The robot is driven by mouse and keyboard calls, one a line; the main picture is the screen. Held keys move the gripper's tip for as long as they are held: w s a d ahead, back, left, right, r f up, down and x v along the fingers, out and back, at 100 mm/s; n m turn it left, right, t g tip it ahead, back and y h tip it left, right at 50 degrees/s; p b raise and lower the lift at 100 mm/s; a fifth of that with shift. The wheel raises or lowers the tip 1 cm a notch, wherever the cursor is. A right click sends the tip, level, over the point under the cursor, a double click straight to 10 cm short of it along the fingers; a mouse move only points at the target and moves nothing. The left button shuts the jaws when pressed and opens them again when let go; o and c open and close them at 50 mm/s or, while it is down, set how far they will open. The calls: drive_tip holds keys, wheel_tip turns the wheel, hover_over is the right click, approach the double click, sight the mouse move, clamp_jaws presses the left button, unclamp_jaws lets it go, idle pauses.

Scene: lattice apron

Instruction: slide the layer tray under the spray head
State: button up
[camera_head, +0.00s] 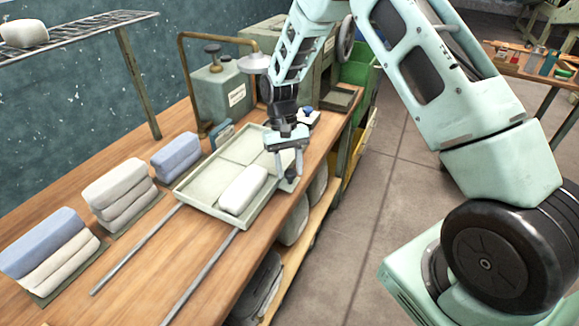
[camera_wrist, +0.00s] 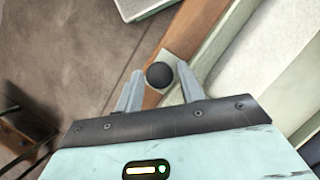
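The layer tray (camera_head: 180,187) is pale green, shallow and divided into compartments. It sits on two metal rails on the wooden bench, with a white rounded bundle (camera_head: 243,190) in its near right compartment. The spray head (camera_head: 255,63) is a pale disc on a brass pipe, beyond the tray's far end. My gripper (camera_head: 288,172) points down at the tray's right side. In the wrist view, my gripper (camera_wrist: 160,75) has its fingers apart on either side of a round black knob (camera_wrist: 159,75) beside the tray rim (camera_wrist: 222,72). Contact with the knob cannot be told.
Stacks of folded white and blue bundles (camera_head: 122,190) stand left of the rails (camera_head: 135,248). A green tank (camera_head: 220,92) stands by the pipe (camera_head: 182,75). A wire rack (camera_head: 85,32) hangs at upper left. Open floor (camera_head: 385,215) lies right of the bench.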

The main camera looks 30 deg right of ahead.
drive_tip(key=s+a+b, duration=0.1)
drive_tip(key=s+a, duration=0.4)
drive_tip(key=a, duration=0.3)
drive_tip(key=s+a+b, duration=0.1)
drive_tip(key=s+a, duration=0.5)
drive_tip(key=a, duration=0.2)
drive_tip(key=s+a+b, duration=0.2)
drive_tip(key=s+a, duration=0.3)
drive_tip(key=a, duration=0.3)
drive_tip(key=shift+s+f, duration=0.1)
drive_tip(key=shift+s, duration=0.1)
drive_tip(key=w+r+n, duration=0.1)
drive_tip(key=w+r, duration=0.3)
drive_tip(key=r, duration=1.2)
drive_tip(key=shift+a+r+n+t+b, duration=0.2)
drive_tip(key=shift+a+n+t+b, duration=0.1)
drive_tip(key=shift+n, duration=0.1)
